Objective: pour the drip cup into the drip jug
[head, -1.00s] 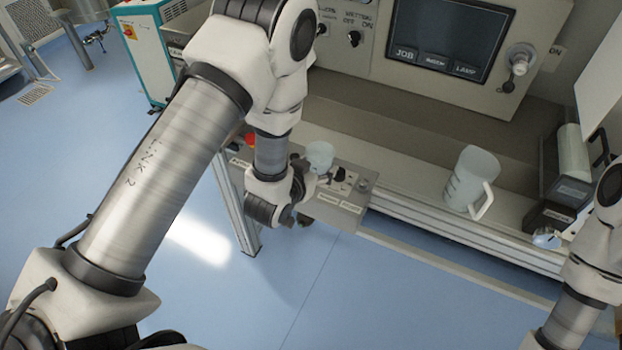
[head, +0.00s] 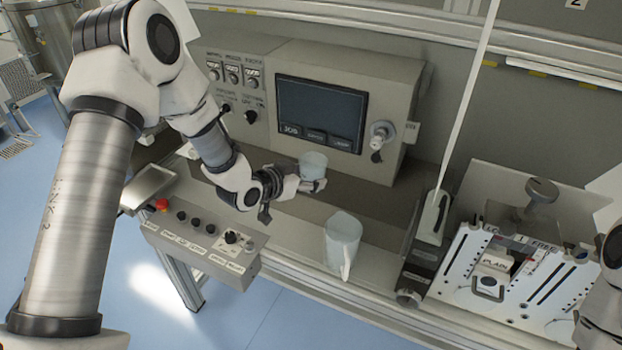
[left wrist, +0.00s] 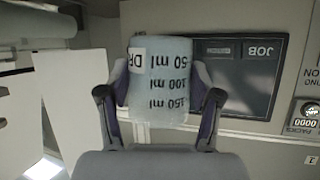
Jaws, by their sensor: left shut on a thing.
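The drip cup (head: 313,163) is a small translucent pale-blue cup. My left gripper (head: 308,184) is shut on it and holds it upright in the head view, in front of the grey control box. In the left wrist view the cup (left wrist: 163,85) sits between the two fingers (left wrist: 162,100), with upside-down ml markings showing. The drip jug (head: 342,243) is a larger translucent jug with a handle, standing on the ledge below and to the right of the cup. The cup is apart from the jug. My right gripper is out of view; only part of that arm shows at the right edge.
A control box with a dark screen (head: 318,115) stands behind the cup. A button panel (head: 200,240) juts out at the lower left. A dark-based upright device (head: 422,255) stands right of the jug, then a slotted white plate assembly (head: 470,265). The ledge left of the jug is clear.

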